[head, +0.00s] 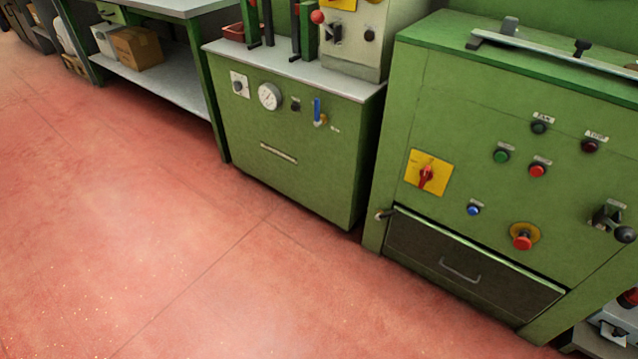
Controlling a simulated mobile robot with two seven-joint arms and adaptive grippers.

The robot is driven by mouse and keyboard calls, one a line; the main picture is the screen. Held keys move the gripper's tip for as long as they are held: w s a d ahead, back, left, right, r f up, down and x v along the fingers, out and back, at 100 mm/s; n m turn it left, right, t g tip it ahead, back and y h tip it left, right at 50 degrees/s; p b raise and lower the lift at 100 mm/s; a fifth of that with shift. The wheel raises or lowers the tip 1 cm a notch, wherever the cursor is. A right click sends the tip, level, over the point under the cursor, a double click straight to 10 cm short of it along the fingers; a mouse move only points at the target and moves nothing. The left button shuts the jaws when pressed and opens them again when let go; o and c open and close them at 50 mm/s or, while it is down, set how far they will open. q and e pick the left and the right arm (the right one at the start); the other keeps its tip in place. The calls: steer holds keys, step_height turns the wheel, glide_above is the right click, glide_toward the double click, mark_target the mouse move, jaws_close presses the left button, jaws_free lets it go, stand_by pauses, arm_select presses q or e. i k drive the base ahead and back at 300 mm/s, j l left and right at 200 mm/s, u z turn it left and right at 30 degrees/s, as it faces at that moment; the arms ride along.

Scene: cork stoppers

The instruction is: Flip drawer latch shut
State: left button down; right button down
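A dark drawer (430,253) with a grey bar handle (460,271) sits low in the front of the green cabinet (470,110) at the right. A small metal latch lever (385,214) with a dark end is at the drawer's upper left corner. It points out to the left, away from the drawer front. A thin pale line runs along the drawer's top edge; I cannot tell whether the drawer is fully pushed in. Neither of my grippers is in view.
A smaller green machine (285,150) with a gauge stands left of the cabinet. Further left is a bench with cardboard boxes (137,47) on its shelf. Grey equipment (612,325) is at the lower right edge. The red floor (180,230) in front is clear.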

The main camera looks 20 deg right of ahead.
mark_target(377, 217)
steer(key=i+j, duration=0.1)
steer(key=i, duration=0.55)
steer(key=i+z, duration=0.15)
steer(key=z, duration=1.5)
